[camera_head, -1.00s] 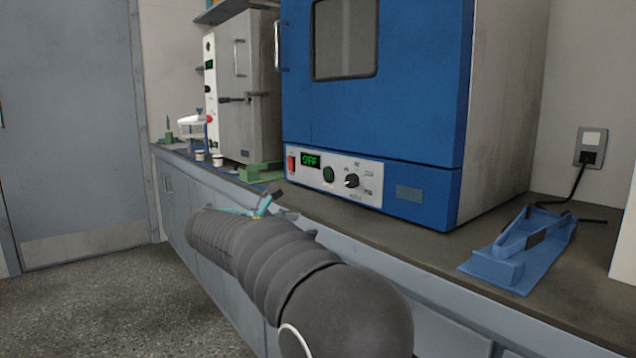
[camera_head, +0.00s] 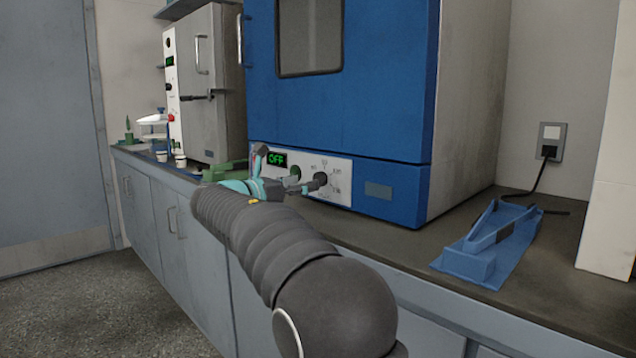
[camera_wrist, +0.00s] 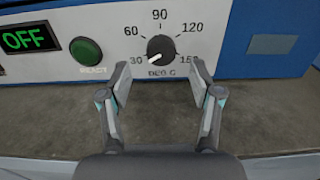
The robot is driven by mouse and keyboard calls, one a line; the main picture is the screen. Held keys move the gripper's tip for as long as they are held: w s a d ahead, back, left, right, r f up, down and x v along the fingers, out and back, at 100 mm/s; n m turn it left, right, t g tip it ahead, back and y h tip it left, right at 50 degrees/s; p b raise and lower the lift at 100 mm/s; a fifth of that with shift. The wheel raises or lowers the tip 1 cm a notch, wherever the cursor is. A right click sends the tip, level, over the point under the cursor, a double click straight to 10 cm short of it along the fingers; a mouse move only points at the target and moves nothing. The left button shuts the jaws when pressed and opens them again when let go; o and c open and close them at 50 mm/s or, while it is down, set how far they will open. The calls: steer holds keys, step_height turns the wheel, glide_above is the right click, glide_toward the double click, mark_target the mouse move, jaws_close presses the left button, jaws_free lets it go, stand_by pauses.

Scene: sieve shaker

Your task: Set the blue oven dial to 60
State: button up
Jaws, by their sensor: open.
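The blue oven (camera_head: 345,80) stands on the counter with a white control panel along its lower front. Its black dial (camera_wrist: 160,49) has a white pointer aimed at about the 30 mark, at lower left. The scale around it reads 30, 60, 90, 120 and 150. The oven display (camera_wrist: 30,40) reads OFF in green. My gripper (camera_wrist: 160,75) is open and empty, with its fingers on either side of and below the dial in the wrist view, apart from it. In the head view my gripper (camera_head: 292,187) is in front of the panel and hides part of it.
A grey oven (camera_head: 215,85) stands farther left on the counter (camera_head: 395,240). A blue stand (camera_head: 490,243) lies at the right, near a cabled wall socket (camera_head: 549,142).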

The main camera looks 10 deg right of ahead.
mark_target(321, 179)
steer(key=shift+x, duration=2.5)
steer(key=c, duration=1.1)
